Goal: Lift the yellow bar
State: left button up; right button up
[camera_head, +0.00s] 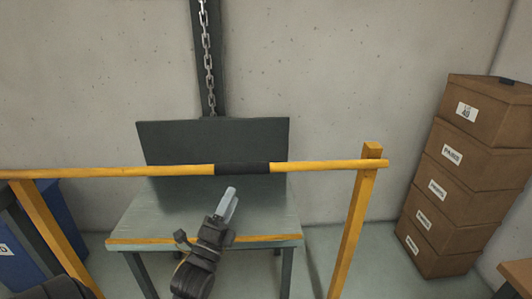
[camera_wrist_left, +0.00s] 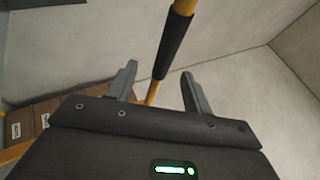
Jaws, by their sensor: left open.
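The yellow bar (camera_head: 320,166) lies level across the head view, with a black grip section (camera_head: 243,169) at its middle. Its right end rests at the top of a yellow post (camera_head: 356,225). My left gripper (camera_head: 228,204) is below the black section in the head view, open and empty. In the left wrist view the bar's black section (camera_wrist_left: 174,45) shows beyond and between the two open fingers (camera_wrist_left: 158,88), apart from the palm. I cannot tell the exact gap between fingers and bar. My right gripper is not in view.
A table (camera_head: 150,215) with a yellow front edge and a dark upright panel (camera_head: 212,132) stands behind the bar. A chain (camera_head: 207,60) hangs above. Stacked brown boxes (camera_head: 440,195) stand at the right, a blue bin (camera_head: 70,205) at the left.

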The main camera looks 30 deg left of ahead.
aim_at(239, 174)
pick_arm(q)
jog(key=shift+w+a+r+p, duration=0.15)
jog(key=shift+w+r, duration=0.15)
jog(key=shift+r, duration=0.3)
jog(key=shift+w+r+p, duration=0.15)
jog(key=shift+w+r, duration=0.15)
jog(key=shift+r, duration=0.3)
jog(key=p+x, duration=0.1)
jog(key=x, duration=0.6)
jog(key=shift+w+r+p, duration=0.1)
jog(key=shift+w+p, duration=0.1)
jog(key=shift+p, duration=0.2)
jog(key=shift+x, duration=0.85)
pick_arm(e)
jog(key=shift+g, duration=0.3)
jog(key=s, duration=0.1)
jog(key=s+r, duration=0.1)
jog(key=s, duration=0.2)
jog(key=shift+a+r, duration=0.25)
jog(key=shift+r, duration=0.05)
pick_arm(q)
grip_shut()
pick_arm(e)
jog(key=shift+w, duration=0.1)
